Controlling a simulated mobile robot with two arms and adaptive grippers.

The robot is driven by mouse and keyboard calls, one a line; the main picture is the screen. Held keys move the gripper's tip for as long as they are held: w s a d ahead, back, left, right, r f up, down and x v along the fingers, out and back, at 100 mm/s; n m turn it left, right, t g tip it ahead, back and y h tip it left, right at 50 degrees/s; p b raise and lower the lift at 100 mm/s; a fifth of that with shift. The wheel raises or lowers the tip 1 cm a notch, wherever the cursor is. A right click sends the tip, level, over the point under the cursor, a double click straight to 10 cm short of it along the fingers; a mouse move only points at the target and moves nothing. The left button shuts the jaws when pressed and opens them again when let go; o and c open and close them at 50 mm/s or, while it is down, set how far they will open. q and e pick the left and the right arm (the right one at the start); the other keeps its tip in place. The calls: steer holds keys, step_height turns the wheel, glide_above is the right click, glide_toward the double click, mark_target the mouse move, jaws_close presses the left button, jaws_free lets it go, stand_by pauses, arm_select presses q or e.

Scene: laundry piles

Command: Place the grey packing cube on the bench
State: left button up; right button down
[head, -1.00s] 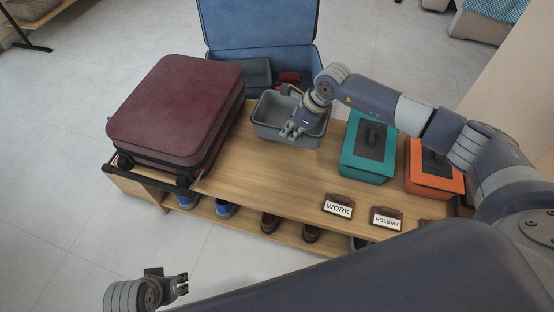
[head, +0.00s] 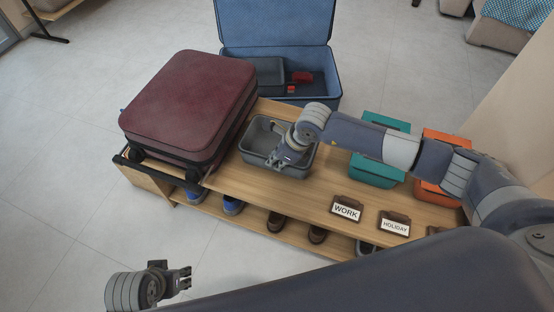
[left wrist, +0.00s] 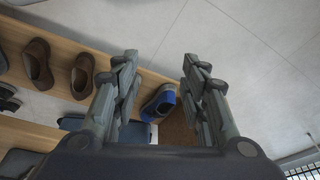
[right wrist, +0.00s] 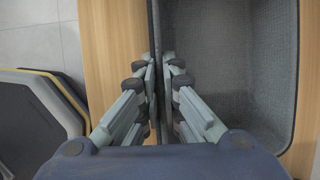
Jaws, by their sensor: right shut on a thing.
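The grey packing cube (head: 250,140), an open-topped grey bin, is over the middle of the wooden bench (head: 240,180), just right of the maroon suitcase. I cannot tell whether its bottom touches the wood. My right gripper (head: 281,158) is shut on its near wall. In the right wrist view the fingers (right wrist: 158,75) pinch that wall, with the cube's textured inside (right wrist: 225,70) on the right and bench wood beside it. My left gripper (head: 186,280) is open and empty in front of the bench; its spread fingers also show in the left wrist view (left wrist: 158,65).
The maroon suitcase (head: 190,95) fills the bench's left end. An open blue suitcase (head: 275,25) lies behind, holding a red item (head: 302,76). Teal (head: 375,171) and orange (head: 440,190) boxes stand right. WORK (head: 346,210) and HOLIDAY (head: 395,224) signs line the front. Shoes (head: 233,205) sit below.

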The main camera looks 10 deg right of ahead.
steer(key=c, duration=1.8)
jaws_free()
steer(key=shift+r, duration=0.1)
steer(key=shift+s+d+r, duration=0.1)
steer(key=shift+d+r, duration=0.05)
steer(key=shift+r, duration=0.1)
arm_select(q)
step_height(320, 180, down, 7)
steer(key=p, duration=0.2)
arm_select(e)
steer(key=v, duration=1.1)
steer(key=shift+r, duration=0.15)
arm_select(q)
steer(key=shift+s+f, duration=0.1)
